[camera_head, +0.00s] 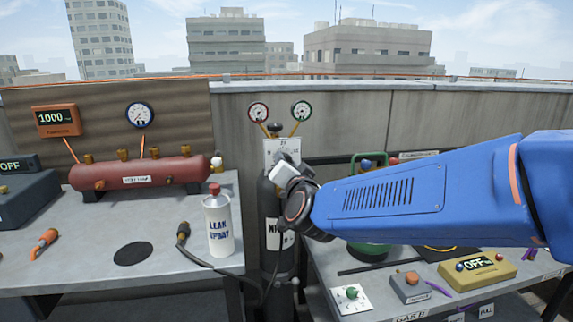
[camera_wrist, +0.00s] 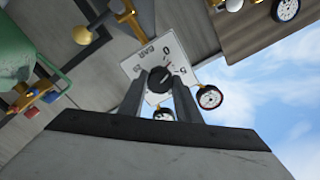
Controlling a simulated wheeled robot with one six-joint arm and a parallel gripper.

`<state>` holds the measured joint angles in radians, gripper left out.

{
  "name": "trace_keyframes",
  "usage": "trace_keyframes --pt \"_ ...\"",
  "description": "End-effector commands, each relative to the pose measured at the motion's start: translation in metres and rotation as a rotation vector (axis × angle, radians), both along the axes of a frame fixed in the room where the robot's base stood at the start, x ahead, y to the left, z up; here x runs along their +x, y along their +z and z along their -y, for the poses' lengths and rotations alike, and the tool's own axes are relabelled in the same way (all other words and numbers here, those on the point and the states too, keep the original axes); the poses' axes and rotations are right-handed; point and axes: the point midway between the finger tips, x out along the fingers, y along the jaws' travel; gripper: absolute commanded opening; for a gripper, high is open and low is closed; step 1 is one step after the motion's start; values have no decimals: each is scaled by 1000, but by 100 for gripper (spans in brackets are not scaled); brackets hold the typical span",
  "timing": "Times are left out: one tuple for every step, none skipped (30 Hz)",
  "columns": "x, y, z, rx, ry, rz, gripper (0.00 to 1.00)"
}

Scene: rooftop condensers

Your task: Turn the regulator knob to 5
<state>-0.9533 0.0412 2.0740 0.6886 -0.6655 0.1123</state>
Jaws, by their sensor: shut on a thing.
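The regulator knob (camera_wrist: 158,80) is black and round, on a white dial plate (camera_wrist: 142,63) marked BAR with printed numbers. A small red mark on its edge points between the 0 and the 5. My gripper (camera_wrist: 158,92) has its two dark fingers on either side of the knob and is shut on it. In the head view the dial plate (camera_head: 284,146) stands at the top of a dark gas cylinder (camera_head: 276,262). There my gripper (camera_head: 287,165) covers the knob. Two round gauges, left (camera_head: 259,112) and right (camera_head: 302,110), rise above the plate.
A white spray can (camera_head: 217,225) with a red cap and a dark red tank (camera_head: 138,173) stand on the left bench. A concrete wall stands behind.

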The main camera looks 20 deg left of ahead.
Motion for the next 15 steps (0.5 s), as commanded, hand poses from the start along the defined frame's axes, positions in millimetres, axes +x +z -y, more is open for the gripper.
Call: trace_keyframes --pt "0 -1 0 36 0 -24 8" --pt "0 -1 0 61 0 -39 8" --pt "0 -1 0 93 0 -59 8" --pt "0 -1 0 118 0 -74 8" --pt "0 -1 0 142 0 -88 8" --pt "0 -1 0 174 0 -108 8" --pt "0 -1 0 199 0 -124 8" --pt "0 -1 0 223 0 -138 8" --pt "0 -1 0 254 0 -157 8" --pt "0 -1 0 278 0 -172 8" --pt "0 -1 0 301 0 -186 8" --pt "0 -1 0 331 0 -205 8" --pt "0 -1 0 353 0 -218 8" --pt "0 -1 1 375 0 -232 8" --pt "0 -1 1 403 0 -248 8"
